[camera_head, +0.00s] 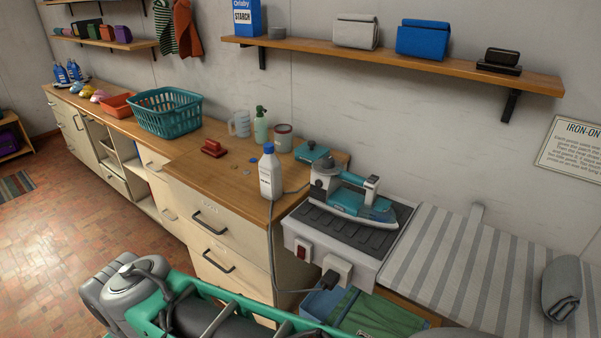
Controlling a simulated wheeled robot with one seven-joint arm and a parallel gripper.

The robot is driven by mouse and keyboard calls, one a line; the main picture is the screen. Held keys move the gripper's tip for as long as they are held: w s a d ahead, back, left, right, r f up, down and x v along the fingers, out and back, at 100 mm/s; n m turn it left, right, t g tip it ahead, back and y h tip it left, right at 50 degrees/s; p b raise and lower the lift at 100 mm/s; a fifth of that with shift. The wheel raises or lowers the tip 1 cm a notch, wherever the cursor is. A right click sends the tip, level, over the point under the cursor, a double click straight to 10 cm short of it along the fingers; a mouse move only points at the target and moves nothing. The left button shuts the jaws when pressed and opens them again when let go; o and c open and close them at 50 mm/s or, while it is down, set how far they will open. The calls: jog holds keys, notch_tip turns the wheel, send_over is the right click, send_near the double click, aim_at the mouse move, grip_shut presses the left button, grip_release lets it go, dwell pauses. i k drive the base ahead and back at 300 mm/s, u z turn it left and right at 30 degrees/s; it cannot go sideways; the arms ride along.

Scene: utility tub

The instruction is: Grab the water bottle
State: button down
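A white bottle with a blue cap and a small dark label (270,177) stands upright near the front edge of the wooden counter, just left of the iron. It fits the water bottle, but its label is too small to read. It is in plain view with nothing in front of it. What looks like my own arm, grey and green, fills the bottom of the view, well below the bottle. My gripper cannot be made out.
A teal iron (352,194) on its stand is close right of the bottle, with a cord beside it. Behind are a green spray bottle (261,127), a grey mug (283,138) and a teal box (312,152). A red brush (213,149) lies left. A shelf (400,64) overhangs behind.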

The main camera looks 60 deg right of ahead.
aim_at(269, 168)
jog(key=z, duration=0.5)
jog(key=i, duration=0.55)
jog(key=u, duration=1)
